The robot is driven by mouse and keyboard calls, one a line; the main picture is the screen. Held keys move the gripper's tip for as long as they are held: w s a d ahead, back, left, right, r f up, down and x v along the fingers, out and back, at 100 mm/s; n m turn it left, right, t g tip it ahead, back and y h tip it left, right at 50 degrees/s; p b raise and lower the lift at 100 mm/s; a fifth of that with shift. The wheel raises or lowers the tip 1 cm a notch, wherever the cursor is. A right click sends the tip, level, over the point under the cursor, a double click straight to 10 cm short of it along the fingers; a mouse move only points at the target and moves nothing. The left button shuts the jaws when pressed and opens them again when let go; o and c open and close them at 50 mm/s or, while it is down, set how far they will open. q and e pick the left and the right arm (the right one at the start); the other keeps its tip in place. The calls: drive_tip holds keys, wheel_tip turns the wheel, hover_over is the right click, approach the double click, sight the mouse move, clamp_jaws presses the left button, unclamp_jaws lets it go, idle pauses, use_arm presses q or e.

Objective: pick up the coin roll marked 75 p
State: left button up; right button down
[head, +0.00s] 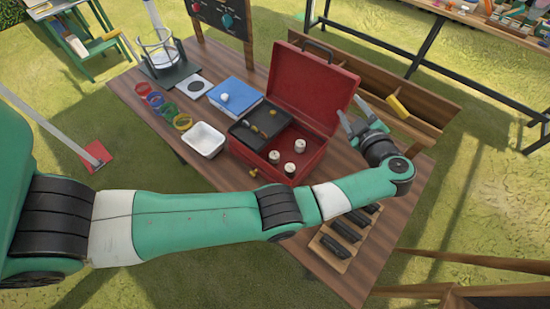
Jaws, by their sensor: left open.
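A red cash box (333,154) stands open on the wooden table, its lid tilted up at the back. Three short pale rolls stand in its right part: a rear one (299,145), a left one (274,157) and a front one (290,168). Their markings are too small to read, so I cannot tell which is 75 p. My left gripper (354,110) is open and empty, just right of the raised lid and apart from the rolls. Its arm crosses the front of the view. My right gripper is not in view.
A black tray (243,135) with small brass pieces fills the box's left part. Left of it are a white dish (204,140), a blue box (237,90) and coloured rings (168,108). A wooden rack (325,246) with dark bars lies in front. A wooden trough (430,112) runs behind.

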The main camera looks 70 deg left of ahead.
use_arm(q)
drive_tip(key=s+d+f+g+h, duration=0.2)
drive_tip(key=s+f+g, duration=0.2)
drive_tip(key=s+f, duration=0.3)
drive_tip(key=m+g+h, duration=0.2)
drive_tip(key=g, duration=0.3)
approach(276, 156)
drive_tip(key=x, duration=0.5)
drive_tip(key=shift+d+f+b, duration=0.2)
drive_tip(key=shift+f+b, duration=0.1)
drive_tip(key=shift+b, duration=0.05)
drive_tip(key=shift+s+a, duration=0.2)
drive_tip(key=shift+a, duration=0.15)
drive_tip(key=x, duration=0.5)
drive_tip(key=shift+a+r+b, duration=0.1)
drive_tip(key=shift+a+b, duration=0.05)
drive_tip(key=shift+b, duration=0.25)
drive_tip(key=shift+c, duration=0.2)
clamp_jaws()
